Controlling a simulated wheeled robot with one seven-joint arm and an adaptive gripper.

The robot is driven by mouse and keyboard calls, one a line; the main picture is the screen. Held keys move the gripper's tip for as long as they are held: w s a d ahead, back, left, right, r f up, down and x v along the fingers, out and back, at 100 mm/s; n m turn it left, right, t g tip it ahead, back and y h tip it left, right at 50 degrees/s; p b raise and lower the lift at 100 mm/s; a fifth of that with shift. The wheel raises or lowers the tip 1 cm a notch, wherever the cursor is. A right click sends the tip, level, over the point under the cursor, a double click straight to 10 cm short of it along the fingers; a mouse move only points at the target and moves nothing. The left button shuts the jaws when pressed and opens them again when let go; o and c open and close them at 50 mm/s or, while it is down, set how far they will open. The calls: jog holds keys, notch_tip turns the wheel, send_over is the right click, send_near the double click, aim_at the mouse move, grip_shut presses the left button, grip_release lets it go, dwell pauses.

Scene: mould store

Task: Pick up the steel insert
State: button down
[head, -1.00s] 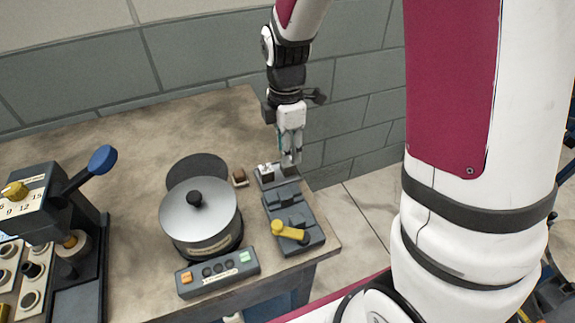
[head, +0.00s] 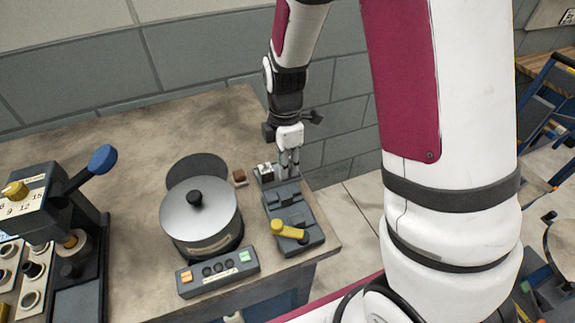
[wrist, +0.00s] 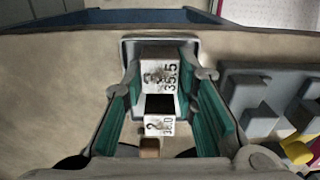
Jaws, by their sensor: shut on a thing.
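In the wrist view, a light, worn block marked 35.5 (wrist: 160,75), which I take to be the steel insert, sits between the far ends of my green-padded fingers. My gripper (wrist: 163,85) is shut on it. In the head view, my gripper (head: 288,172) points down at the back end of the dark clamp fixture (head: 292,217). The insert is too small and covered by the fingers to make out there. Whether it still touches what is below cannot be told.
A small white marked piece (head: 265,170) and a brown cube (head: 240,177) lie left of my gripper. The clamp has a yellow handle (head: 288,230). A round lidded pot (head: 200,217), a button box (head: 217,272) and a blue-levered press (head: 55,205) stand further left. The back-left tabletop is clear.

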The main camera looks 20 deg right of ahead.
jog(key=shift+r, duration=0.1)
notch_tip(320, 180, up, 9)
jog(key=shift+r, duration=0.1)
jog(key=shift+r+p, duration=1.2)
jog(key=shift+r, duration=0.6)
jog(key=shift+s+a, duration=0.1)
